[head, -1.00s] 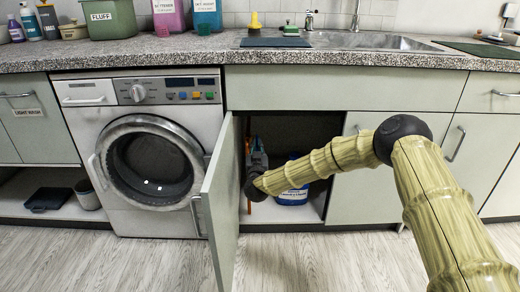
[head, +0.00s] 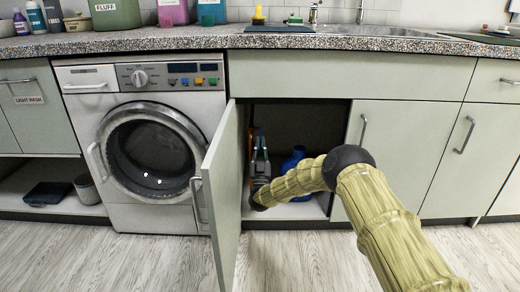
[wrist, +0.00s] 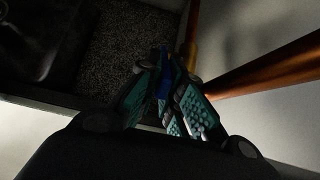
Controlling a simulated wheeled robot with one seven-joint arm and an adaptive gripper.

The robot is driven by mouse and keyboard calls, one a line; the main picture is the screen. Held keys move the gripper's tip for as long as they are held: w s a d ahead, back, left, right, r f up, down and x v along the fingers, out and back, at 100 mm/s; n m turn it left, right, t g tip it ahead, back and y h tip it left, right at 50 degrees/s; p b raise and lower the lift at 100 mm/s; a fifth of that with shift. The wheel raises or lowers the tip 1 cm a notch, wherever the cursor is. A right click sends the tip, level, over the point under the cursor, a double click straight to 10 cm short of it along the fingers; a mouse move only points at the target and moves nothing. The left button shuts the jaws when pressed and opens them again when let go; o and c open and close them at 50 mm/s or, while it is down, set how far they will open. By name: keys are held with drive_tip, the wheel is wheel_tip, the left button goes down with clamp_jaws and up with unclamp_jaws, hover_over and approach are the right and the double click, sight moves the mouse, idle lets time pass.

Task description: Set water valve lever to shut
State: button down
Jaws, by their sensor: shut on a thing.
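The water valve lever (wrist: 163,84) shows in the dark wrist view as a small blue piece between my fingers. Its exact angle is hard to tell. It sits beside an upright copper pipe (wrist: 190,35). My gripper (wrist: 160,88) has teal padded fingers and is shut on the blue lever. In the head view my gripper (head: 260,152) is inside the open cabinet under the sink, close behind the open door, pointing up. The lever is hidden there, and only a bit of the copper pipe (head: 251,138) shows beside the fingers.
The open cabinet door (head: 224,190) stands close to the left of my gripper. A blue bottle (head: 297,157) stands to the right inside the cabinet. A washing machine (head: 150,150) is left of the door. A second copper pipe (wrist: 270,68) crosses the wrist view at right.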

drive_tip(key=shift+f, duration=0.15)
idle(0.4)
drive_tip(key=c, duration=1.8)
unclamp_jaws()
drive_tip(key=shift+c, duration=0.2)
